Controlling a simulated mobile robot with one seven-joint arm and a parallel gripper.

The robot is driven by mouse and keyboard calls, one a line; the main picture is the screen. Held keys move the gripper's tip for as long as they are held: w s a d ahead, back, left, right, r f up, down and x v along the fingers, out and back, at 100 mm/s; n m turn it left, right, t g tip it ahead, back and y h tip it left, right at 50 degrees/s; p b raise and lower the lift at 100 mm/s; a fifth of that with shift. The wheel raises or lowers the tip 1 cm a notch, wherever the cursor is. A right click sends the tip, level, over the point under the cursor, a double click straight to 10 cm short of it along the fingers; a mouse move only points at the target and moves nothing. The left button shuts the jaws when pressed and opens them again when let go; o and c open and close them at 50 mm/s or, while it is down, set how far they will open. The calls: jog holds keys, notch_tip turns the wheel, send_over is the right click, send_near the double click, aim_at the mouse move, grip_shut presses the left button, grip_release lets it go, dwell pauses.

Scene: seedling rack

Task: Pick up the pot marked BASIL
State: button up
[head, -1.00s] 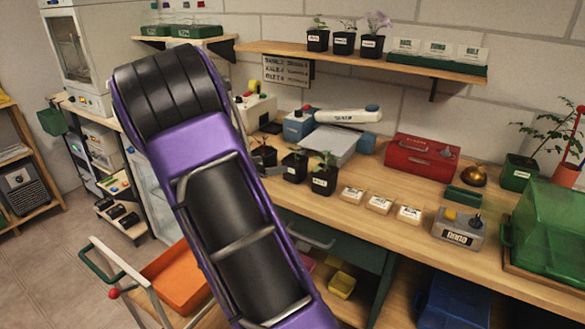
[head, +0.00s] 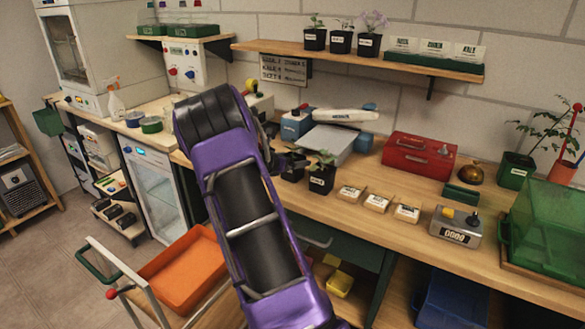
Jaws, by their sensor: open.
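Small black pots with white labels stand on the wooden bench. The right-hand bench pot (head: 321,179) holds a green seedling and shows clearly, but its label is too small to read. The pots to its left are mostly hidden by dark parts of my arm. My gripper (head: 287,162) shows only in part, as dark shapes just left of that pot, beside the purple arm link; it is open. I cannot tell whether it touches a pot. Three more labelled black pots (head: 341,42) with plants stand on the wall shelf. I cannot make out which pot reads BASIL.
Behind the bench pots are a grey scale (head: 328,142) and a red toolbox (head: 420,155). Small labelled packets (head: 377,202) lie to the right, with a grey counter box (head: 456,228) and green propagator (head: 548,240) beyond. An orange tray (head: 185,268) sits at lower left.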

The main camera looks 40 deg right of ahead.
jog(key=shift+c, duration=0.3)
jog(key=shift+r, duration=0.1)
jog(key=c, duration=1.3)
